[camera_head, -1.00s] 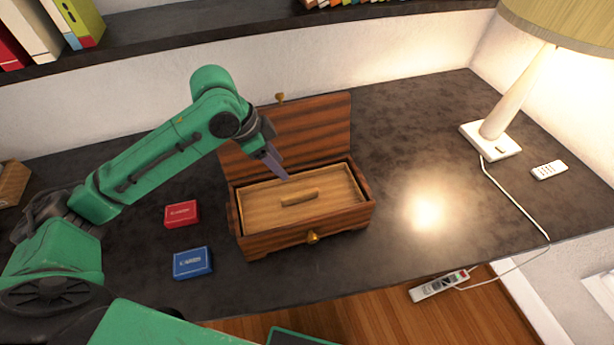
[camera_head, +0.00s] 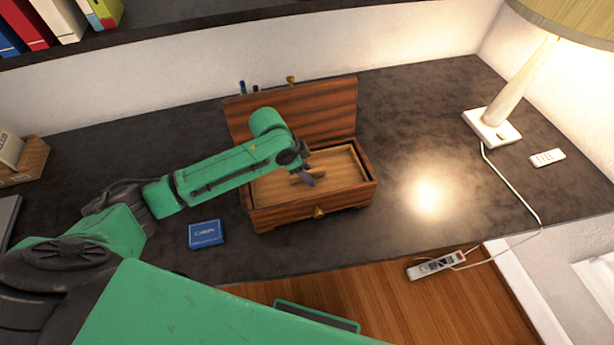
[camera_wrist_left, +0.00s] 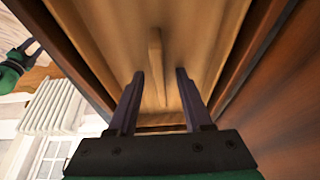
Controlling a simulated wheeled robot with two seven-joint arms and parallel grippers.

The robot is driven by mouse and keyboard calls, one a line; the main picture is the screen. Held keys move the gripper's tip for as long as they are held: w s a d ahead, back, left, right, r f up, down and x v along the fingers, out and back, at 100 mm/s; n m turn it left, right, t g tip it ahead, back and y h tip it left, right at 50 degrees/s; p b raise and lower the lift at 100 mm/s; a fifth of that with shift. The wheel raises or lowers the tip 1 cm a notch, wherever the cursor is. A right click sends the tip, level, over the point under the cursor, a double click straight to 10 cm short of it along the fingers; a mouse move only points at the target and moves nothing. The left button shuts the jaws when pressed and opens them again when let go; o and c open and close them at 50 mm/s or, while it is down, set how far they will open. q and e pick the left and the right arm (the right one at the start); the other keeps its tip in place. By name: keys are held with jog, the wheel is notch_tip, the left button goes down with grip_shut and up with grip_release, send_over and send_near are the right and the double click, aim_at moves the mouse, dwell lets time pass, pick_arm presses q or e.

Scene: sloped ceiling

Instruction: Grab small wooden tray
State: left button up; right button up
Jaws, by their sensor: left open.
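The small wooden tray (camera_head: 341,168) is light wood and sits inside an open dark-striped wooden box (camera_head: 288,217) on the desk. A raised wooden handle runs across the middle of the tray; in the left wrist view the handle (camera_wrist_left: 156,62) stands between my fingers. My left gripper (camera_head: 307,177) is over the tray at the handle, and its two fingers (camera_wrist_left: 160,82) are apart, one on each side of the handle. I cannot tell whether they touch it. My arm hides the tray's left part.
The box's raised lid (camera_head: 300,108) stands behind. A blue card box (camera_head: 206,234) lies to the left on the dark desk (camera_head: 420,120). A lamp (camera_head: 497,115) and a white remote (camera_head: 547,158) are at the right. The desk right of the box is clear.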

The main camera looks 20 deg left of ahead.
pick_arm(q)
jog(key=shift+f, duration=0.15)
jog(key=shift+c, duration=0.9)
grip_shut()
dwell(0.4)
